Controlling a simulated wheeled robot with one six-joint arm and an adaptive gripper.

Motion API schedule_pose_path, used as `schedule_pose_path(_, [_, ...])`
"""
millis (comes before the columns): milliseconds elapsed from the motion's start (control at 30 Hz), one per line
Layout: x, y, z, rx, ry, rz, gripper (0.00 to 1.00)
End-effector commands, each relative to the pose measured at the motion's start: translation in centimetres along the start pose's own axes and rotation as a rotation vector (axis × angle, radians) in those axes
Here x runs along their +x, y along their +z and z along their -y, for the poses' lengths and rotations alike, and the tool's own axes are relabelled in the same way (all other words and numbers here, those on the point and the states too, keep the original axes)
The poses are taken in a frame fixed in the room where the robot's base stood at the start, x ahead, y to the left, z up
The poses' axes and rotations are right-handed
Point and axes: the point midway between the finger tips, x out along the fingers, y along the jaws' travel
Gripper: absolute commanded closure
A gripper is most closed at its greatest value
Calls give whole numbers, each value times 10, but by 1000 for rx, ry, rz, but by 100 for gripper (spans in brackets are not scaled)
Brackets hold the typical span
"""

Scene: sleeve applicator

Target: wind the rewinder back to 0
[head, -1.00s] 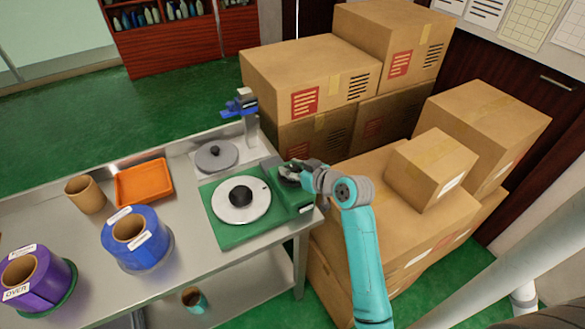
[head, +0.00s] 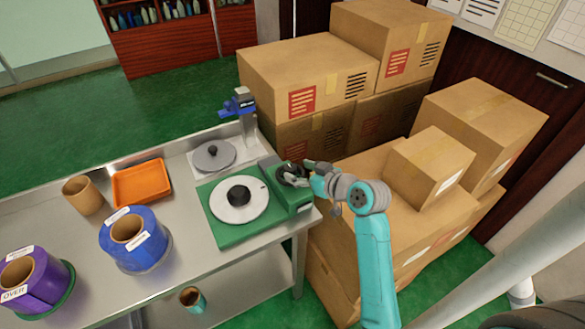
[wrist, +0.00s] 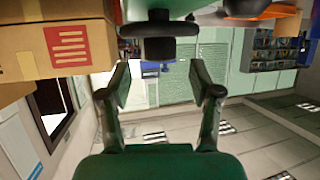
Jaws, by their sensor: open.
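The rewinder (head: 215,228) sits on the right end of the metal table, with a green base, a white disc (head: 250,209) with a black hub, and a green box (head: 299,204) at its right. A dark round wheel (head: 291,174) is on the box's far side. My gripper (head: 307,171) is just right of this wheel. In the wrist view my gripper (wrist: 160,84) is open, with nothing between its fingers. A black knob-like part (wrist: 146,49) is ahead of the fingers, near the top, apart from them. No counter reading is legible.
Stacked cardboard boxes (head: 305,75) stand close behind and right of my gripper. A blue roll (head: 148,224), a purple roll (head: 53,276), an orange tray (head: 142,184) and a cardboard core (head: 82,196) are on the table. A grey disc (head: 213,156) and a blue clamp-like device (head: 238,103) are behind the rewinder.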

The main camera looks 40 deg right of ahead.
Motion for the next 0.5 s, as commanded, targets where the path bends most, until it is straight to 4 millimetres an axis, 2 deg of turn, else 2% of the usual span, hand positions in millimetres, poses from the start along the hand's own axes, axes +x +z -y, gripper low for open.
schedule_pose_path(33, [-12,0,-1,1,4,0,36])
schedule_pose_path(200, [-44,0,-1,0,4,0,36])
schedule_pose_path(333, [-61,0,-1,0,3,0,36])
schedule_pose_path(500, [-72,0,0,0,1,0,36])
